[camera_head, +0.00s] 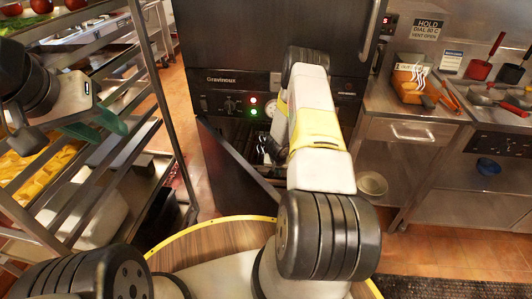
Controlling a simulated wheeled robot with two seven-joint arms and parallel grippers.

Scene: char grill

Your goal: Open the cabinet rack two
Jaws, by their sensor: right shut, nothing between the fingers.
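The dark Gravinoux cabinet (221,80) stands straight ahead, with a dial and red and green lights on its front. Its lower door (235,180) is swung out on the left side. Rack bars (238,137) show in the dark opening. My right arm reaches over the opening. My right gripper (271,153) is shut and empty at the opening, mostly hidden behind my arm. I cannot tell whether it touches a rack.
A metal shelving rack (150,75) with food trays stands close on the left. A steel counter (385,98) with a drawer and utensils is on the right. A round wooden surface (200,240) lies in front of me. A bowl (371,184) sits low at the right.

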